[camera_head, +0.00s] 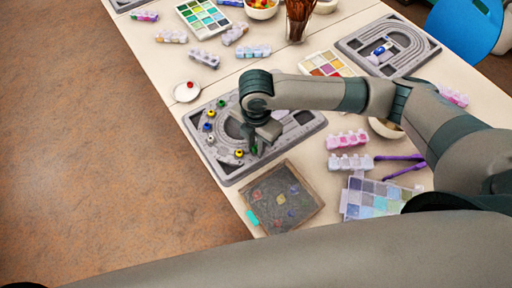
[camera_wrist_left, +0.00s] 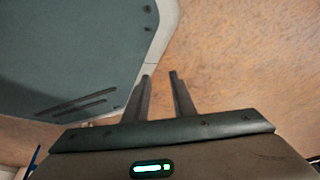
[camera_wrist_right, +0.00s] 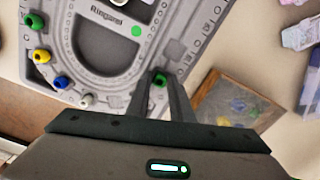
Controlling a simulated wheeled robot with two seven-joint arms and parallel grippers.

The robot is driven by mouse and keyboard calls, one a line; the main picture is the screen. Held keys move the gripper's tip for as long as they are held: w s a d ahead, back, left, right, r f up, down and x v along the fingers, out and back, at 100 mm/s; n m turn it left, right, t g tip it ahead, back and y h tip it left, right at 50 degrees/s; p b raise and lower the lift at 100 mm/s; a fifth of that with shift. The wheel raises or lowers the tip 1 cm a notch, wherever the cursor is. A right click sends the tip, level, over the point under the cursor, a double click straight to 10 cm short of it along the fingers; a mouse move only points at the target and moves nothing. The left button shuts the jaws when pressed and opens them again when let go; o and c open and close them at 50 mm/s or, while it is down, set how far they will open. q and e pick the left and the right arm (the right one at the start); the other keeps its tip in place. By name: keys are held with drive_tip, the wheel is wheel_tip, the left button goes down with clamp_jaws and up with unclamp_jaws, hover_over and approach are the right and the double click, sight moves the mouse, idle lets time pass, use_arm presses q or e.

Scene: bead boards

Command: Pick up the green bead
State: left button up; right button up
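The green bead (camera_wrist_right: 160,79) shows in the right wrist view between the fingertips of my right gripper (camera_wrist_right: 160,76). The fingers partly cover its sides, and I cannot tell whether they press on it. In the head view my right gripper (camera_head: 258,146) points down over the front right part of the near grey bead board (camera_head: 228,179), with a bit of green at its tips. A flat green dot (camera_wrist_right: 136,31) is on the board nearby.
Yellow (camera_wrist_right: 40,55), blue (camera_wrist_right: 61,82) and white (camera_wrist_right: 87,101) beads sit along the board's left side. A dark framed tray (camera_head: 295,215) lies just in front of the board.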

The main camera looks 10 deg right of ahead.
clamp_jaws()
